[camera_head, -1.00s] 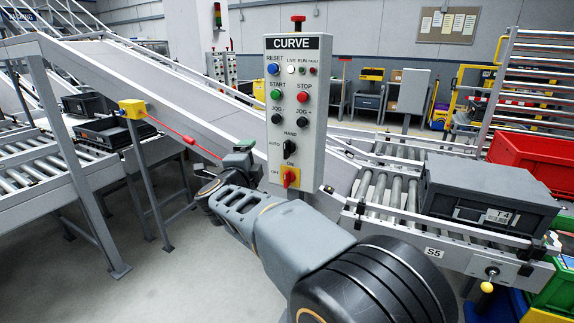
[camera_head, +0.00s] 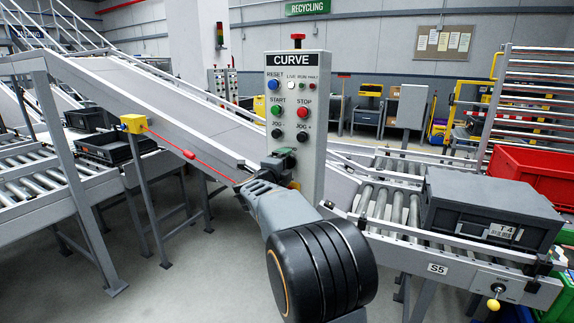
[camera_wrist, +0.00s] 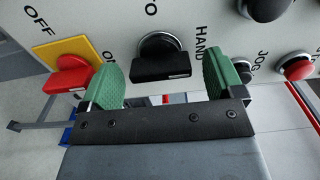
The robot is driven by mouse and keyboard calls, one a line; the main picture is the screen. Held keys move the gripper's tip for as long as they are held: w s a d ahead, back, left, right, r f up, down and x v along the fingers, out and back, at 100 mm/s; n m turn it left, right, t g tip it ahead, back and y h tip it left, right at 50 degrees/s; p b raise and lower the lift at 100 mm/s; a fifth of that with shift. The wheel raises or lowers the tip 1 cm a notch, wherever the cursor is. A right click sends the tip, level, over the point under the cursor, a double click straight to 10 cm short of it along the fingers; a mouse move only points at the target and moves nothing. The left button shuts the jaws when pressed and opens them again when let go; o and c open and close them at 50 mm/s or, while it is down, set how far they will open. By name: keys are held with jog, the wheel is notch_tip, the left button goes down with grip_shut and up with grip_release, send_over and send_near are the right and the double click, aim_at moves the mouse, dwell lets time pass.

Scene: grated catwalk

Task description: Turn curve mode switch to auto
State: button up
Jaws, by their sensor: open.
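The CURVE control box (camera_head: 312,140) is a grey upright panel in the head view. Its black mode switch is hidden there behind my gripper (camera_head: 278,162), which is at the lower part of the panel. In the wrist view the black switch knob (camera_wrist: 160,60) shows between the two green fingers of my gripper (camera_wrist: 165,75). The fingers are open, with a gap on each side of the knob. The knob's bar lies sideways in that view, along the direction of the HAND label (camera_wrist: 201,43) at its right. Only an O of another label shows above it.
A red switch (camera_wrist: 72,75) on a yellow plate (camera_wrist: 60,52) sits just beside the left finger. Black jog buttons (camera_wrist: 265,8) and a red button (camera_wrist: 297,68) are to the right. A roller conveyor with a grey crate (camera_head: 490,205) stands right of the panel.

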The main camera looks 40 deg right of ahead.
jog(key=shift+x, duration=0.8)
jog(key=shift+c, duration=0.4)
jog(key=c, duration=0.8)
jog(key=shift+c, duration=0.2)
